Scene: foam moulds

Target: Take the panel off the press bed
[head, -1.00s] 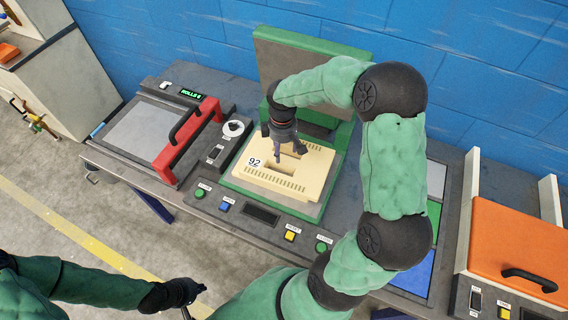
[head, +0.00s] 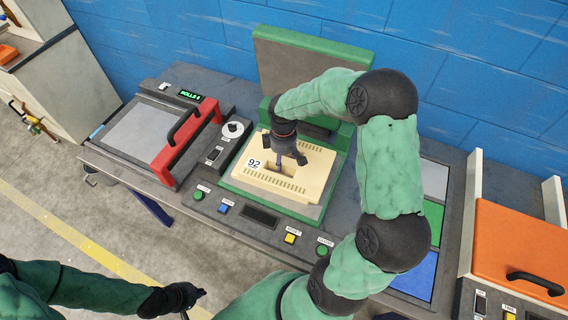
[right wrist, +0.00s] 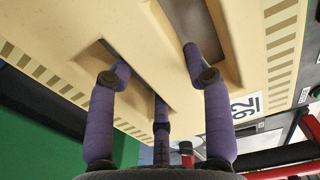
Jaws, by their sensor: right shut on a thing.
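A cream panel (head: 248,173) with a "92" label and rows of slots is on the green-edged press bed (head: 300,210); I cannot tell whether it is lifted at all. The press lid (head: 300,62) stands open behind it. My right gripper (head: 285,163) points down at the panel's middle and is shut on it. In the right wrist view the purple fingers (right wrist: 165,85) reach into openings either side of a bar on the panel (right wrist: 225,70). My left gripper (head: 193,300) is low at the left, away from the bench; its fingers are too small to read.
Grey, green and blue squares (head: 412,280) mark the bench between, partly behind my right arm. Buttons (head: 290,238) line the press front. A blue wall (head: 480,70) is behind.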

